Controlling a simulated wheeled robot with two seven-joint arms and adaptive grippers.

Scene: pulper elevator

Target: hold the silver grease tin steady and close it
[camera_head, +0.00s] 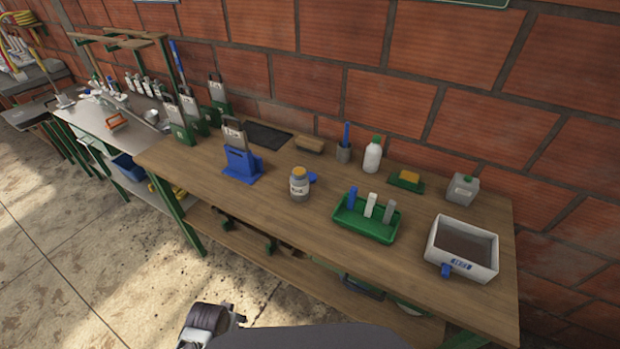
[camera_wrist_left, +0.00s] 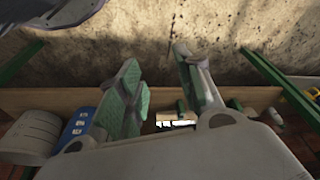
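The silver grease tin (camera_head: 299,188) stands upright on the wooden workbench (camera_head: 265,205), with yellow-orange showing at its open top and a pale label on its side. A blue round lid (camera_head: 312,178) lies on the bench just behind and to the right of the tin, close to it. My left gripper (camera_head: 212,322) is low in front of the bench at the bottom of the head view, away from the tin. In the left wrist view its two green-padded fingers (camera_wrist_left: 163,80) stand apart with nothing between them. My right gripper is not in view.
A green tray (camera_head: 366,222) with several small bottles stands right of the tin. A white bin (camera_head: 462,250) is at the right end. A blue stand (camera_head: 241,165) is to the left. A white bottle (camera_head: 372,155) stands behind. The bench front before the tin is clear.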

